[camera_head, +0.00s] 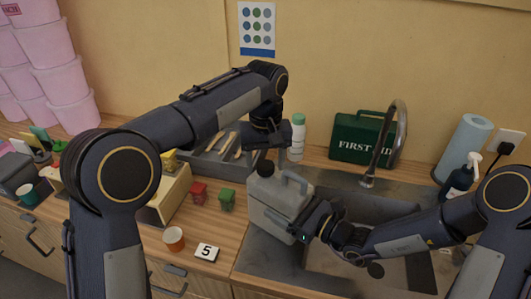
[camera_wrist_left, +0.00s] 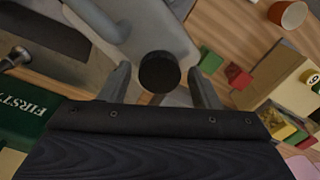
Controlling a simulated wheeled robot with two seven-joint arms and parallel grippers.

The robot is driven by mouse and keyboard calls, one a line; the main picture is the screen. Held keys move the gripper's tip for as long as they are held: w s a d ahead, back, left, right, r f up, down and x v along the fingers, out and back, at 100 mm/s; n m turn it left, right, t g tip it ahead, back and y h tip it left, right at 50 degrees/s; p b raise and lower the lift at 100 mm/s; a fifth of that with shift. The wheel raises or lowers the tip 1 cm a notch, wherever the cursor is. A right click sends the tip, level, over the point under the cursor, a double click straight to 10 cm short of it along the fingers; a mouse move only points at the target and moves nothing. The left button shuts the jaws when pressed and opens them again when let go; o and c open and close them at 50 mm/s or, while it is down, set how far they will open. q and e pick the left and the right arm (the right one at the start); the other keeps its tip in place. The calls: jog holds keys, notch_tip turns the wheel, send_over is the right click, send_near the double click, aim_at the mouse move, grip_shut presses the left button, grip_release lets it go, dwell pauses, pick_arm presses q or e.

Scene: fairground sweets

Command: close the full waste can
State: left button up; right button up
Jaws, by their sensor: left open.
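The waste can (camera_head: 268,208) is a grey jerry can with a top handle, standing at the left edge of the sink. A round black cap (camera_head: 265,168) is at its top left corner; I cannot tell whether it is seated. My left gripper (camera_head: 266,153) is open just above the cap. In the left wrist view the cap (camera_wrist_left: 160,72) shows between the open fingers, with part of the grey can (camera_wrist_left: 150,28) behind. My right gripper (camera_head: 308,225) is at the can's right side, its fingers too hidden to tell whether they grip it.
A white bottle with a green cap (camera_head: 297,137) stands behind the can. A green first aid box (camera_head: 358,138), a tap (camera_head: 399,125) and a soap bottle (camera_head: 461,178) are to the right.

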pick_arm(q)
jog(key=shift+c, duration=0.4)
jog(key=c, duration=0.9)
jog(key=m, duration=0.5)
jog(key=shift+c, duration=0.2)
jog(key=m, duration=0.3)
jog(key=shift+m, duration=0.4)
jog(key=o, duration=1.1)
jog(key=shift+r, duration=2.25)
